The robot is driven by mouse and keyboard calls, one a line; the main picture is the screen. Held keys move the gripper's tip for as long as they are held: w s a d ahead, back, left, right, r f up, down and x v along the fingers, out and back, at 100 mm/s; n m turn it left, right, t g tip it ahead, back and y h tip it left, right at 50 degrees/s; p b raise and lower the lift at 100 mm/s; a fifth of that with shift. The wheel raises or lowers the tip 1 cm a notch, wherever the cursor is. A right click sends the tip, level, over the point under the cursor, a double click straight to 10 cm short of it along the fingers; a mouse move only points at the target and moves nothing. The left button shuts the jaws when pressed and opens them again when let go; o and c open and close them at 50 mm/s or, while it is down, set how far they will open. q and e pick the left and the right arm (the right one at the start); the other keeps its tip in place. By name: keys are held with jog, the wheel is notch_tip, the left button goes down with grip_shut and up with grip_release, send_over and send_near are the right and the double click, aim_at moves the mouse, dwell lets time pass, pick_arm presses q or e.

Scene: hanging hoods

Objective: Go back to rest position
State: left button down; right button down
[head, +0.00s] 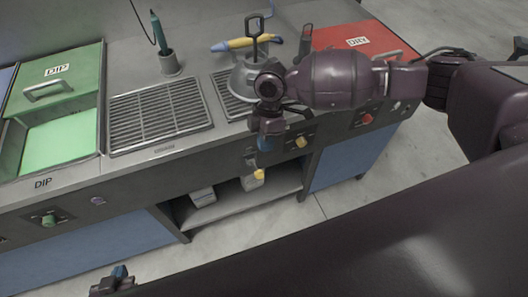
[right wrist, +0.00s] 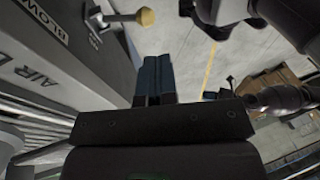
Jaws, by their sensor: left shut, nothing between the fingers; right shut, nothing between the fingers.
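My right gripper (head: 264,143) hangs at the end of my right arm, in front of the bench's upper front edge near the yellow knobs. It is shut and empty. In the right wrist view its two dark fingers (right wrist: 153,80) lie together with nothing between them. My left gripper (head: 119,272) shows only in part at the lower left, below and in front of the bench. It is shut and empty. A grey metal hood (head: 246,78) with a dark hook handle stands on the right grate, partly hidden behind my right arm.
The bench has a green DIP tank (head: 60,140) at left, a bare grate (head: 160,115), a red DRY lid (head: 365,42) at right and a blue-yellow tool (head: 245,43) behind. A knob (right wrist: 146,17) is close to my right fingers. Floor (head: 345,205) shows in front.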

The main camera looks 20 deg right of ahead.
jog(key=shift+s+v, duration=0.15)
jog(key=shift+v, duration=0.75)
jog(key=shift+s+v, duration=0.2)
jog(key=shift+v, duration=0.7)
jog(key=shift+d, duration=0.1)
